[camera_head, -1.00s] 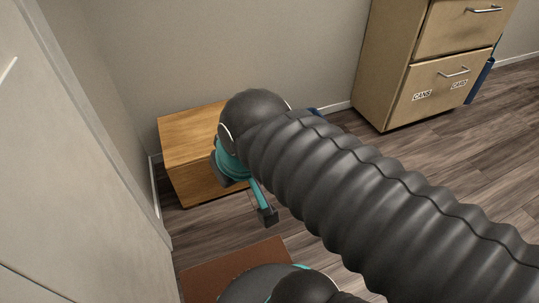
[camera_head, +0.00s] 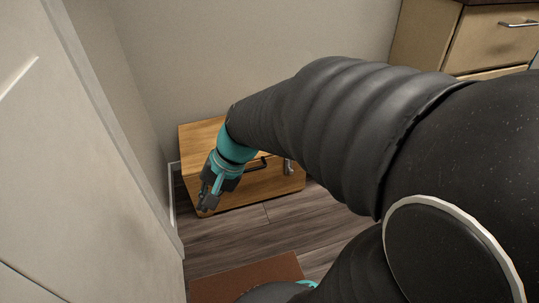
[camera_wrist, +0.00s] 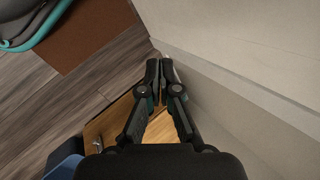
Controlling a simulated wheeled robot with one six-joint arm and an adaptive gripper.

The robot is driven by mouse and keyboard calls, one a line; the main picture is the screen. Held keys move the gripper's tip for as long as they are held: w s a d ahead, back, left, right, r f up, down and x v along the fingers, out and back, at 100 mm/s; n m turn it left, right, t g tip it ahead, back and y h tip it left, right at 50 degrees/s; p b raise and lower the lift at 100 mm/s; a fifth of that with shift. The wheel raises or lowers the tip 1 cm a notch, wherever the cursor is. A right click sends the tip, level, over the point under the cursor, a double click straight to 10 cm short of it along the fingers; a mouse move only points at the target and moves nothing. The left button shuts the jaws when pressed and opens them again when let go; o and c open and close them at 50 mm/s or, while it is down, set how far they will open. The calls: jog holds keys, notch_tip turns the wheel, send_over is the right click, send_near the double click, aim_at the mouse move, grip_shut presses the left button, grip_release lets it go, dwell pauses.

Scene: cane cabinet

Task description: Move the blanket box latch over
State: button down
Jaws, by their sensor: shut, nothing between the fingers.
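The blanket box (camera_head: 200,135) is a low wooden box in the corner in the head view, partly hidden by my arm. A small metallic piece that looks like its latch (camera_head: 289,167) shows at the right of its front, beside a dark handle (camera_head: 257,164). How the latch is set is too small to tell. My gripper (camera_head: 205,205) is in front of the box's left end, pointing down, shut and empty, well left of the latch. In the wrist view the gripper (camera_wrist: 160,70) has its fingertips together, with the box's wood (camera_wrist: 105,125) below and behind them.
A pale wall or panel (camera_head: 85,180) stands close on the left, and in the wrist view it (camera_wrist: 240,70) is near the fingertips. A brown mat (camera_head: 250,278) lies on the floor. A drawer cabinet (camera_head: 490,45) stands at the back right.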

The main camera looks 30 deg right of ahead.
jog(key=w+d+f+m+t+y+b, duration=0.35)
jog(key=w+d+f+m+t, duration=0.55)
jog(key=w+d+f+m, duration=0.75)
jog(key=s+d+f+m+t+h+b, duration=0.2)
jog(key=d+f+m+h, duration=0.9)
jog(key=d+f+m, duration=0.6)
jog(key=d+f+b, duration=0.1)
jog(key=d+f, duration=0.2)
jog(key=f, duration=0.3)
jog(key=shift+s+d+t, duration=0.2)
jog(key=shift+s+t, duration=0.1)
jog(key=shift+s, duration=0.05)
jog(key=shift+f, duration=0.15)
